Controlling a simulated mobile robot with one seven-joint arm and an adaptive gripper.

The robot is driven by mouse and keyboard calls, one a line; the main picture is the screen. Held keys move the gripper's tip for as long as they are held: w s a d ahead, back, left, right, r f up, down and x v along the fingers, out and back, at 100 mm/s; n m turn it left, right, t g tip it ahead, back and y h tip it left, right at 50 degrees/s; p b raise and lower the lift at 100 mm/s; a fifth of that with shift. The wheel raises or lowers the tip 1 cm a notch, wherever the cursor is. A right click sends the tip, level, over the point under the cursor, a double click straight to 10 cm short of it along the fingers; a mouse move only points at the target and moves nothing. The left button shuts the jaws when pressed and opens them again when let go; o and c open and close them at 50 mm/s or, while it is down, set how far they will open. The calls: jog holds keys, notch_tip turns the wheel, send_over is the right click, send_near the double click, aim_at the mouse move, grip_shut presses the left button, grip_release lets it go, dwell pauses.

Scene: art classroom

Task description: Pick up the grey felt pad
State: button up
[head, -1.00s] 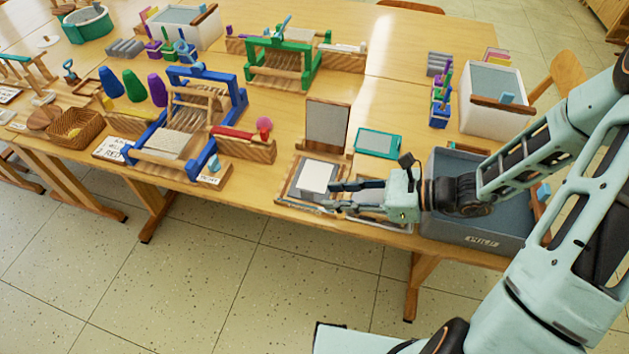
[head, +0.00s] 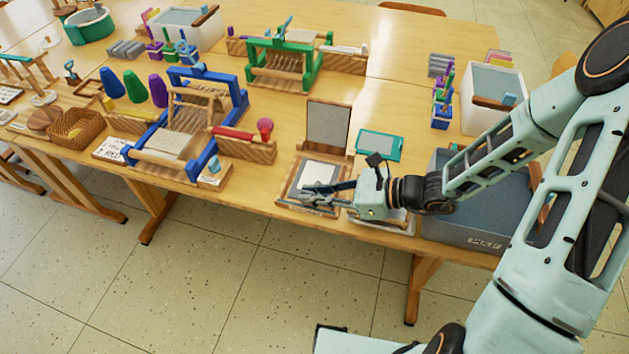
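A wooden tray (head: 284,196) lies at the front edge of the table in the head view. A white sheet (head: 320,174) lies in it over a grey flat surface (head: 298,178), which may be the grey felt pad. I cannot tell for sure, as the sheet and my fingers cover part of it. My gripper (head: 306,195) is over the front part of this tray, pointing left. Its two dark fingers look apart with nothing clearly between them. Whether they touch the contents of the tray cannot be told.
An upright grey panel (head: 328,123) stands behind the tray, with a teal-framed tablet (head: 379,145) to its right. A grey bin (head: 457,233) is under my arm. A blue loom (head: 236,97) stands to the left. A second low tray (head: 402,226) lies below my gripper's wrist.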

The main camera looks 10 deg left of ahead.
grip_shut()
jog(key=shift+r, duration=0.15)
